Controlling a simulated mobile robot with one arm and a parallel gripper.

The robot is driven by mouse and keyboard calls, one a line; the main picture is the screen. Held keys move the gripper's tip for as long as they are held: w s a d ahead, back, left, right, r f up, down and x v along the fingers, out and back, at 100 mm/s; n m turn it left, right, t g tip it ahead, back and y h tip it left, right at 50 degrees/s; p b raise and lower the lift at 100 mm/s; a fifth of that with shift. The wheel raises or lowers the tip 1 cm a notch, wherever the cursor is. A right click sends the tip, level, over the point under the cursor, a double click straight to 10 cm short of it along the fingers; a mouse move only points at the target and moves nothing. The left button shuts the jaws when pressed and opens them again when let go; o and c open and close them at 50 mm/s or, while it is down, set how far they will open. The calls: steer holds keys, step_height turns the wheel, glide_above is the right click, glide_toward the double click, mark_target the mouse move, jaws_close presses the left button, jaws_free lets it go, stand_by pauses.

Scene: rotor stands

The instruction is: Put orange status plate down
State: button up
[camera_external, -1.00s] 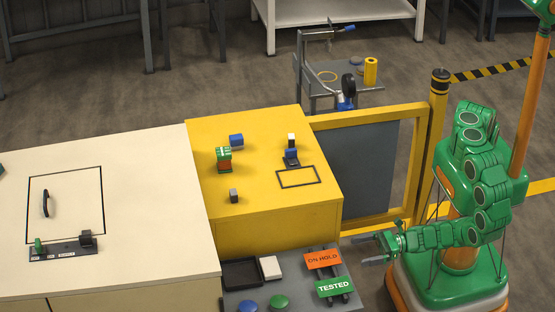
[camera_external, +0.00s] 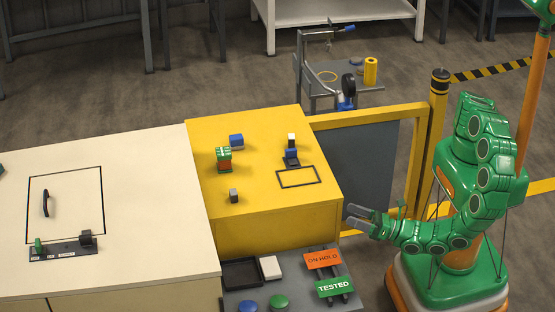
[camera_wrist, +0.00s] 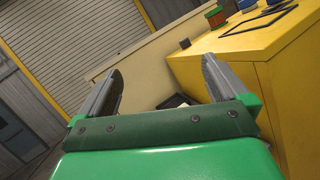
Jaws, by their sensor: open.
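The orange status plate (camera_external: 323,260), marked ON HOLD, rests on a dark rack on the grey lower shelf in the external view. The green TESTED plate (camera_external: 334,287) sits just in front of it on the same rack. My gripper (camera_external: 357,217) is open and empty, beside the yellow table's right side and up and to the right of the orange plate, apart from it. In the wrist view my gripper (camera_wrist: 160,92) shows both fingers spread with nothing between them. The orange plate is not visible in the wrist view.
The yellow table (camera_external: 250,218) holds small blocks, a small stand (camera_external: 291,157) and a black outlined rectangle. The grey shelf (camera_external: 300,301) also carries a black tray (camera_external: 241,272), a white block and blue and green round pieces. A yellow-framed barrier (camera_external: 366,160) stands behind my gripper.

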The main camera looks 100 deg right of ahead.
steer(key=d+r+m+g+h, duration=0.6)
steer(key=d+r+m+h, duration=0.15)
steer(key=d+r, duration=0.2)
steer(key=s+d+r+m+g, duration=0.3)
steer(key=s+d+m+g, duration=0.1)
steer(key=d+g, duration=0.15)
steer(key=s+d+r+m+g, duration=0.4)
steer(key=d+m+g, duration=0.1)
steer(key=d, duration=0.2)
steer(key=s+d+r+m+g+y, duration=0.1)
steer(key=s+d+m+g+y, duration=0.2)
steer(key=s+y, duration=0.35)
steer(key=s+d+m+g+y, duration=0.3)
steer(key=s+d+m+g, duration=0.1)
steer(key=s, duration=0.6)
steer(key=s+a+r+m+t+y, duration=0.2)
steer(key=s+a+y, duration=0.3)
steer(key=a, duration=0.1)
steer(key=t+y, duration=0.3)
glide_above(328, 258)
step_height(328, 258, down, 27)
steer(key=shift+m, duration=0.45)
steer(key=shift+d+f, duration=0.1)
steer(key=shift+f, duration=3.9)
